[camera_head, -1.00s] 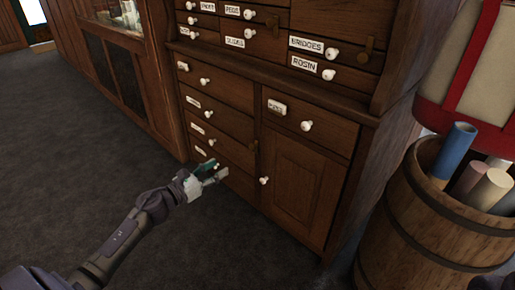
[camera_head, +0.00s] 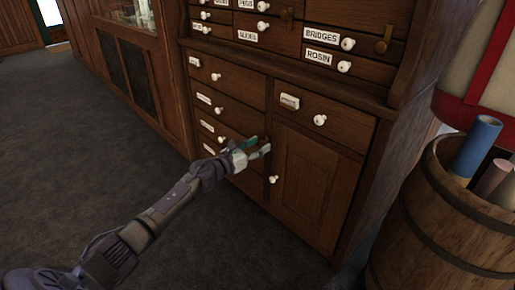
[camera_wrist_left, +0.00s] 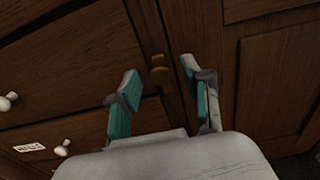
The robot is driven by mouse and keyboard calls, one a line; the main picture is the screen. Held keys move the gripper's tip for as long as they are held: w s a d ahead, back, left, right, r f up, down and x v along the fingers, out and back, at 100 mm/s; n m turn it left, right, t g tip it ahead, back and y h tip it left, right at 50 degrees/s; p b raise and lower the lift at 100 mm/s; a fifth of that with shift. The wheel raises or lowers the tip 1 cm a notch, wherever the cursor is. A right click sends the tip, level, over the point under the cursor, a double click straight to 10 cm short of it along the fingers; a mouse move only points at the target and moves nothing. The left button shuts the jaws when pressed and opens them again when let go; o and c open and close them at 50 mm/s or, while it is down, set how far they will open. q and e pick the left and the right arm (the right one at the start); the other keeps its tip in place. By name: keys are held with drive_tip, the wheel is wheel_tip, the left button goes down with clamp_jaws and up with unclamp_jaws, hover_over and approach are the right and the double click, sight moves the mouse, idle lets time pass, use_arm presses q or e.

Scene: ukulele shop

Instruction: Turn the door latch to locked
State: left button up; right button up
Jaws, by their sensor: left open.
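A small brass latch (camera_wrist_left: 160,74) sits at the left edge of the cabinet door (camera_head: 312,190), close to the seam with the drawers. My left gripper (camera_head: 261,147) is open in front of it. In the left wrist view the two teal-lined fingers of this gripper (camera_wrist_left: 158,84) stand on either side of the latch, apart from it. The latch is mostly hidden behind the fingers in the head view, and I cannot tell which way it is turned. My right gripper is not in view.
Drawers with white knobs (camera_head: 216,76) lie left of the door. The door has its own white knob (camera_head: 273,179) below the gripper. A wooden barrel (camera_head: 425,225) with rolled tubes stands at the right. The grey floor (camera_head: 95,160) at the left is clear.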

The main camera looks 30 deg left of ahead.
use_arm(q)
clamp_jaws()
